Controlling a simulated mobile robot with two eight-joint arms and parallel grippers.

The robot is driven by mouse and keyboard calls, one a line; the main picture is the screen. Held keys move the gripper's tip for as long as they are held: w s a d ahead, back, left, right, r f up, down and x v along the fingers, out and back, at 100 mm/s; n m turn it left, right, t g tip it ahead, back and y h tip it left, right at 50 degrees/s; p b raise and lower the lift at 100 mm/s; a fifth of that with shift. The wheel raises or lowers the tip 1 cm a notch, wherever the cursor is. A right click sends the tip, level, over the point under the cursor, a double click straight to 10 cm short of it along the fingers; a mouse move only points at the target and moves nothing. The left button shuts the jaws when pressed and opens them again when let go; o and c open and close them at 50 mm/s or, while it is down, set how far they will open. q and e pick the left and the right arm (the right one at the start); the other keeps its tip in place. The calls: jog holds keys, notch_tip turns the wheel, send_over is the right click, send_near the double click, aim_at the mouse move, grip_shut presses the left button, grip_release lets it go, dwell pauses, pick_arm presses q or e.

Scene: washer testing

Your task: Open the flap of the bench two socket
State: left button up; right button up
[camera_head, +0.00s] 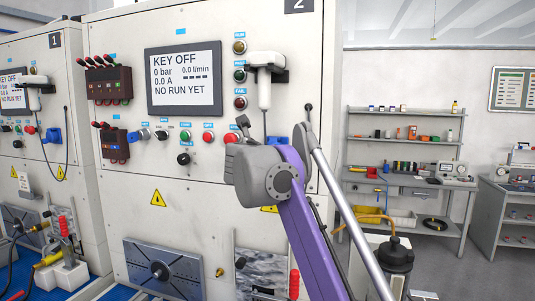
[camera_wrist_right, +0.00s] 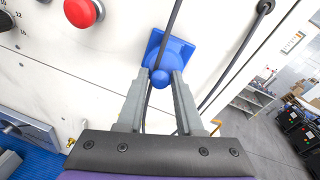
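The bench two socket is a blue housing with a flap (camera_wrist_right: 174,48) on the white panel, at the upper middle of the right wrist view. A rounded blue knob or lip sticks out at its lower end. In the head view only part of the blue socket (camera_head: 277,140) shows behind my right arm. My right gripper (camera_wrist_right: 160,74) has its two grey fingers apart, one on each side of the blue knob. Whether they touch it I cannot tell. In the head view my forearm largely hides this gripper. My left gripper is not in view.
A black cable (camera_wrist_right: 172,22) runs down across the socket and between my fingers. It hangs from a white handheld device (camera_head: 264,68) above. A red button (camera_wrist_right: 82,11) is to the left. A second bench (camera_head: 30,150) stands further left.

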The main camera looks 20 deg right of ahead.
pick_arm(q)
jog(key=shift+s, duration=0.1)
pick_arm(e)
jog(key=shift+o, duration=1.4)
jog(key=shift+s, duration=0.1)
jog(key=shift+a, duration=0.1)
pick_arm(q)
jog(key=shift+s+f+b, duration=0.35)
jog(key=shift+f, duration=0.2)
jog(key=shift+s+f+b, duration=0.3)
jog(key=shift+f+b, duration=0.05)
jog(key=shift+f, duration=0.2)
pick_arm(e)
jog(key=v, duration=1)
jog(key=shift+s, duration=0.35)
jog(key=shift+a, duration=0.1)
